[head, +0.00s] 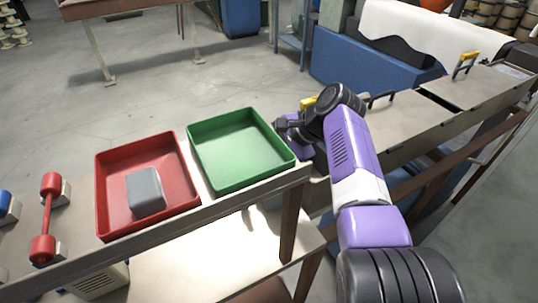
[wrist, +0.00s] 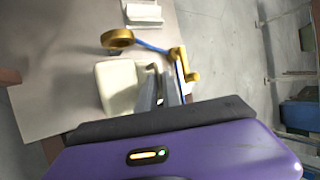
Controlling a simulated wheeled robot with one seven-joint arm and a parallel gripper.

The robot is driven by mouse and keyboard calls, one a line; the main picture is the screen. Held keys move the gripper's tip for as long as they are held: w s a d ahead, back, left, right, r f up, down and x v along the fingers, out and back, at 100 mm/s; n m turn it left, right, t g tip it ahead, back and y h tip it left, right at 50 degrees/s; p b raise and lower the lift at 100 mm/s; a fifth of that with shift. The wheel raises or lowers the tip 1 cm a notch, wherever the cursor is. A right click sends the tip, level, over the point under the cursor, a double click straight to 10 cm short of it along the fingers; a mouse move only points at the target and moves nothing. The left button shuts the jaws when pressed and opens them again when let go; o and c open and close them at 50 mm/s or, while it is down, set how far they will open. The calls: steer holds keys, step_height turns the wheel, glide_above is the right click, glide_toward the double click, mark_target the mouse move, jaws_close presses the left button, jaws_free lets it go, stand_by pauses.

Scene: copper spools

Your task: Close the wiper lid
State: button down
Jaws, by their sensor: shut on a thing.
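In the wrist view the two grey fingers of my gripper (wrist: 164,88) are close together beside a cream block-shaped part (wrist: 116,86). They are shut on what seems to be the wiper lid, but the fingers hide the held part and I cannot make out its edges. A gold roller (wrist: 117,38) with a blue rod or wire running to a gold bracket (wrist: 184,66) lies just past the fingertips. In the head view my gripper (head: 290,126) is at the bench just right of the green tray; a yellow part (head: 307,104) shows behind it. The lid's angle is not visible.
The green tray (head: 196,146) stands left of my gripper. A red tray (head: 110,172) with a grey block (head: 146,189) is further left. A red spool-like bar (head: 47,215) lies at far left. Another yellow-topped fixture (head: 466,62) stands on the bench at right.

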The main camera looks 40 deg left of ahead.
steer(key=shift+w+a+r+b, duration=0.15)
steer(key=shift+a+r+b, duration=0.25)
steer(key=shift+a, duration=0.5)
steer(key=c, duration=1.5)
jaws_free()
steer(key=shift+a+f, duration=0.1)
steer(key=shift+f, duration=0.05)
steer(key=shift+c, duration=0.2)
steer(key=shift+w+d+f, duration=0.1)
steer(key=shift+d+f, duration=0.2)
steer(key=shift+d, duration=0.05)
steer(key=v, duration=0.7)
steer(key=shift+d+r, duration=0.25)
steer(key=shift+d, duration=0.05)
steer(key=shift+d, duration=0.1)
